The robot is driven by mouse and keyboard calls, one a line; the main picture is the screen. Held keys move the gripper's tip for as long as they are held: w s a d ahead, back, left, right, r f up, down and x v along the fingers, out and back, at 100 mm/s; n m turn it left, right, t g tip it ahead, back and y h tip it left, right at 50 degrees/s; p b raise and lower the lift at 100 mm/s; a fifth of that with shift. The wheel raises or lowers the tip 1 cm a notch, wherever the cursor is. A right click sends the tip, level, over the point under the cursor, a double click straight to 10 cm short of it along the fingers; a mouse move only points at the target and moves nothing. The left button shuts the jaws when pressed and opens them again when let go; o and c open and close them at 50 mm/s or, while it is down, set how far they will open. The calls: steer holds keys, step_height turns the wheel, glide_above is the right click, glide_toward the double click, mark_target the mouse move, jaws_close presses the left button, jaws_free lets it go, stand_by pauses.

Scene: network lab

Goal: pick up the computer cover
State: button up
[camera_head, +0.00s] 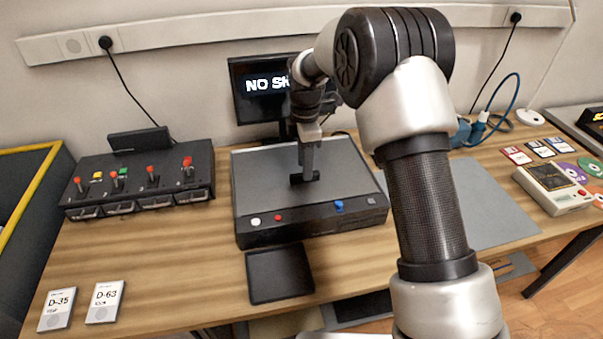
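The computer cover (260,180) is the flat grey top panel of a dark, low desktop computer (300,229) in the middle of the table. It lies level on the computer. My gripper (306,177) points down over the middle of the cover, at a small dark part that looks like a handle (297,180). The fingertips are at or very near this part. Contact, and whether the fingers are shut on it, cannot be made out. My arm hides part of the cover's right and back edges.
A monitor (255,105) stands behind the computer. A black switch box (140,181) is at left, with two labelled cards (104,301) in front. A black pad (280,274) lies before the computer. A grey mat (490,205) and a beige meter (553,190) are at right.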

step_height(320, 180, down, 2)
steer(key=shift+f, duration=0.15)
jaws_close()
stand_by(0.3)
